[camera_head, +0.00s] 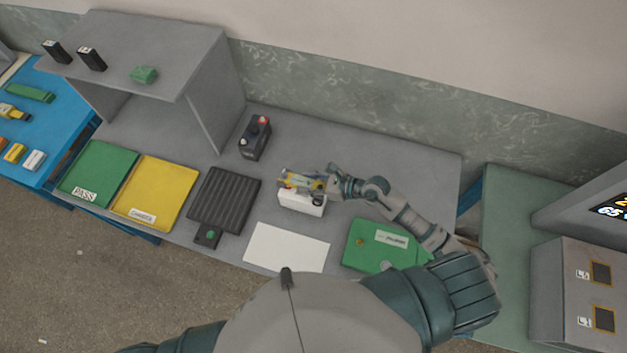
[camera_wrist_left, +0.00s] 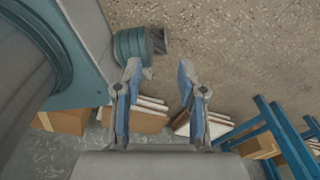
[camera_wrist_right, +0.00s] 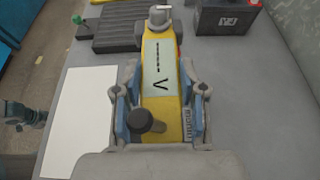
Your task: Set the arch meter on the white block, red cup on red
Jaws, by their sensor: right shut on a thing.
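The yellow arch meter (camera_head: 297,180), marked V in the right wrist view (camera_wrist_right: 158,62), is gripped across its body by my right gripper (camera_head: 328,184), shut on it. It is over the white block (camera_head: 301,203), covering part of the block's top. A small red part (camera_head: 291,188) shows between them; I cannot tell whether it is the cup or the block's terminal. Whether the meter touches the block is unclear. The right wrist view hides the block beneath the meter. My left gripper (camera_wrist_left: 159,72) is open and empty, low over the floor.
A black battery (camera_head: 255,139) with a red terminal stands behind. A ribbed black mat (camera_head: 224,200) and white sheet (camera_head: 287,248) lie left and front. A green case (camera_head: 377,249) lies at right. Yellow (camera_head: 158,192) and green (camera_head: 98,172) trays lie at left, below a grey shelf (camera_head: 150,45).

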